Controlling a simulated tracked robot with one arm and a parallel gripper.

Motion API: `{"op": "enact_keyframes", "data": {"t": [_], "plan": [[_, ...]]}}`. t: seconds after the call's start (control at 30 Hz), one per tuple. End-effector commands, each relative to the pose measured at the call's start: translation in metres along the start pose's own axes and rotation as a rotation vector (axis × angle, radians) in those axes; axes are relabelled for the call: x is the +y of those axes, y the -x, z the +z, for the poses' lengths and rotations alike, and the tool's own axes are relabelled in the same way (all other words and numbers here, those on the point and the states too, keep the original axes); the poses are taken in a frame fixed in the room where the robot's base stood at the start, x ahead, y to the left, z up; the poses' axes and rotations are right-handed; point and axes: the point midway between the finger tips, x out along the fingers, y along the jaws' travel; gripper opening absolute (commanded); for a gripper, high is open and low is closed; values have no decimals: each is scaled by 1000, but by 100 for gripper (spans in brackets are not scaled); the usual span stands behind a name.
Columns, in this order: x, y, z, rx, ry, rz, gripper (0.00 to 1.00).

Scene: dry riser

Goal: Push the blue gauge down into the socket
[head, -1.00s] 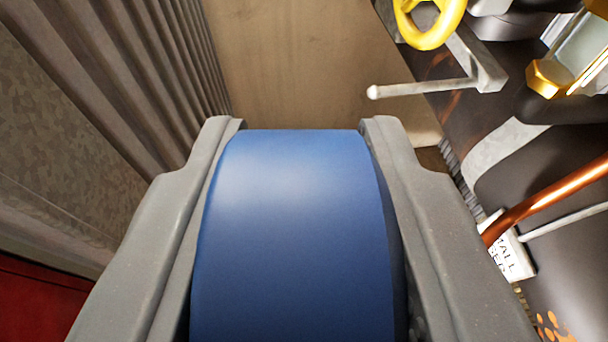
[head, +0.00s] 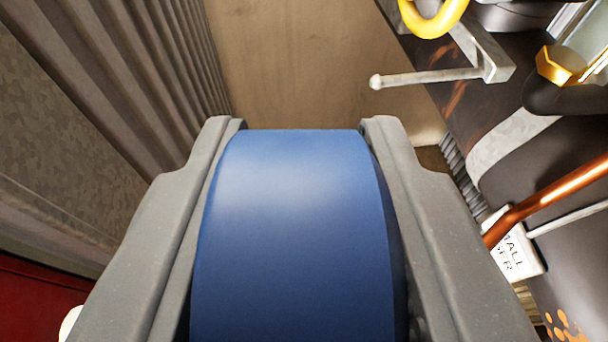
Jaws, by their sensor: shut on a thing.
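The blue gauge (head: 295,235) fills the lower middle of the head view as a wide, smooth blue curved side. My gripper (head: 302,125) is shut on it, with one grey finger along its left side and one along its right. The gauge's face and lower end are out of sight. I cannot make out the socket in this view, so I cannot tell how the gauge stands to it.
A grey metal bracket with a thin rod (head: 430,78) juts in at the upper right, below a yellow ring (head: 435,18). A copper pipe (head: 550,205), a brass hex fitting (head: 560,64) and a white label (head: 512,245) are at the right. Corrugated grey sheeting (head: 130,60) is at the left.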

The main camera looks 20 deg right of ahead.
Motion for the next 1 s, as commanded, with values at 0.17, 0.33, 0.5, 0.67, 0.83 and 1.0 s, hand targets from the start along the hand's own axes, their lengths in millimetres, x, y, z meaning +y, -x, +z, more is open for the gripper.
{"op": "enact_keyframes", "data": {"t": [0.17, 0.33, 0.5, 0.67, 0.83, 1.0], "plan": [[0, -1, 2, 0, 0, 0, 2], [0, -1, 2, 0, 0, 0, 53], [0, -1, 2, 0, 0, 0, 53], [0, 2, 2, 0, 0, 0, 53], [1, 18, 1, 4, -2, 1, 53], [1, 44, 3, 3, -2, 1, 53]]}}
